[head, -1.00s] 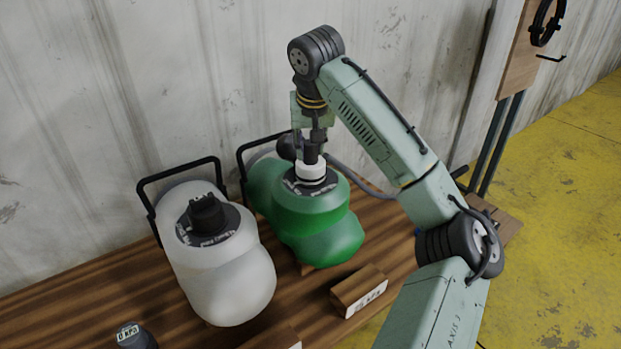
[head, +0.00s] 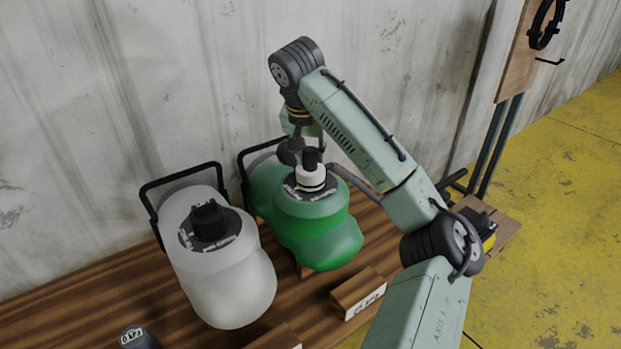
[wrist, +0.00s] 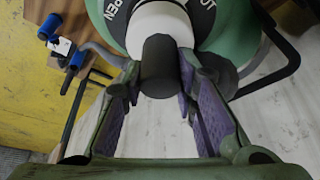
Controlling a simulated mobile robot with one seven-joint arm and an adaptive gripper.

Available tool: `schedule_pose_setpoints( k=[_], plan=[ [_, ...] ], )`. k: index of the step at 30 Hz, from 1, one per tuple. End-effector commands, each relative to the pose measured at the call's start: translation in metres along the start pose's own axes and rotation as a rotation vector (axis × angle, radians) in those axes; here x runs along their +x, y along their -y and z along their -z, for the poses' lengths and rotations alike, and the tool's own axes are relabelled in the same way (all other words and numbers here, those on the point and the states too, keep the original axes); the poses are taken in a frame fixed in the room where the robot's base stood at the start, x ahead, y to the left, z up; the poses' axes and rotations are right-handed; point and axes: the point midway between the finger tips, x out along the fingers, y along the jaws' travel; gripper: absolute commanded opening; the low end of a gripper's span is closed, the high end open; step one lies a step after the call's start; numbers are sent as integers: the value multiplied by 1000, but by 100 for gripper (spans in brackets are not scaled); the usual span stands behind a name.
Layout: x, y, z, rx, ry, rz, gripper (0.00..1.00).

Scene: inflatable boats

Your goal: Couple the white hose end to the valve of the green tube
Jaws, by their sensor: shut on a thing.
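The green tube (head: 322,240) lies on the wooden bench, with its dark valve plate on top. The white hose end (head: 311,178) stands on that valve, with a black grip on top. In the wrist view the white hose end (wrist: 160,22) sits over the plate, which bears lettering including "OPEN". My gripper (wrist: 160,80) is shut on the black grip (wrist: 159,62) of the hose end, its purple-padded fingers at either side. I cannot tell whether the coupling is locked. The valve mouth is hidden under the hose end.
A white tube (head: 232,285) with a black valve (head: 210,222) lies to the left. A wooden block with a label (head: 358,292) stands in front of the green tube. A dark gauge (head: 138,338) reads 0 kPa. The wall is close behind.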

Motion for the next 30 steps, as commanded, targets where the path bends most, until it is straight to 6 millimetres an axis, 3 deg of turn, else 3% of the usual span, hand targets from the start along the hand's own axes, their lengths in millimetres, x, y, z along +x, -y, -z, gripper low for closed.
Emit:
schedule_pose_setpoints(
  k=[10,30],
  plan=[
    [-1,0,0,22,3,-12,0],
    [-1,-1,0,309,3,-132,0]
  ],
)
